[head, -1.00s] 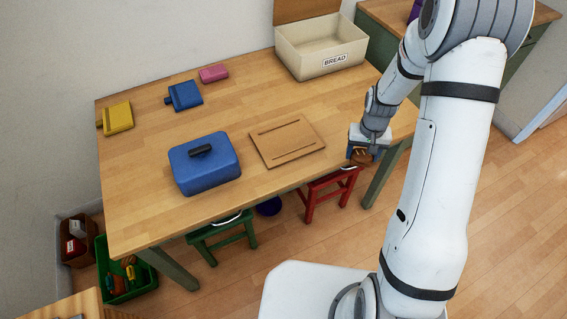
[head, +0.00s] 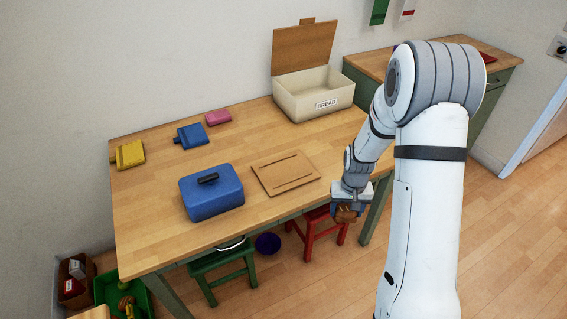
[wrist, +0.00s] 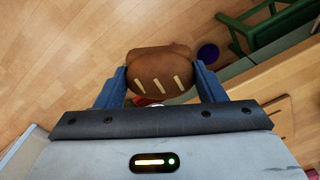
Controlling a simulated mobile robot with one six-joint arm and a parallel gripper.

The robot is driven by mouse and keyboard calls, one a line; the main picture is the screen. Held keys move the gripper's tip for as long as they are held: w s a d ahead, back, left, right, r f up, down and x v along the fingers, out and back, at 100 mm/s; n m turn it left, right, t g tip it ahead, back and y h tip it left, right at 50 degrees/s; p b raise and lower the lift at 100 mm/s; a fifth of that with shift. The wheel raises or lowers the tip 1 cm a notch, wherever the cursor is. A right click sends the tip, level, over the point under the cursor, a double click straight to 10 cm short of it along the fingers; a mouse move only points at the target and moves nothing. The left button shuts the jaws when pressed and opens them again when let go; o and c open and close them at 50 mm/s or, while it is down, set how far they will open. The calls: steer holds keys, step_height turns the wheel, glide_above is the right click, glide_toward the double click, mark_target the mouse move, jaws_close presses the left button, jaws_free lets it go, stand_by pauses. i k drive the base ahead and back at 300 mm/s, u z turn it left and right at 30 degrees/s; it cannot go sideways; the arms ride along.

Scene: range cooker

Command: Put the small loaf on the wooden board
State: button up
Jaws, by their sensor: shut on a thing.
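The small loaf (wrist: 160,70) is brown with pale slashes and sits between the two blue fingers of my gripper (wrist: 160,88) in the wrist view. My gripper is shut on it. In the head view the loaf (head: 346,215) hangs under my gripper (head: 350,207), just off the table's front edge and above the red stool. The wooden board (head: 285,173) lies flat and bare on the table, to the left of my gripper. A corner of the board (wrist: 276,108) also shows at the right of the wrist view.
A blue lidded box (head: 212,194) stands left of the board. The open bread bin (head: 314,97) stands at the back right of the table (head: 240,150). Pink, blue and yellow items lie along the back left. Red (head: 318,232) and green stools stand below the front edge.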

mark_target(285, 170)
steer(key=u, duration=0.45)
steer(key=i, duration=1.1)
steer(key=u, duration=0.45)
steer(key=k, duration=0.85)
steer(key=u, duration=0.2)
steer(key=i, duration=0.85)
steer(key=z, duration=0.1)
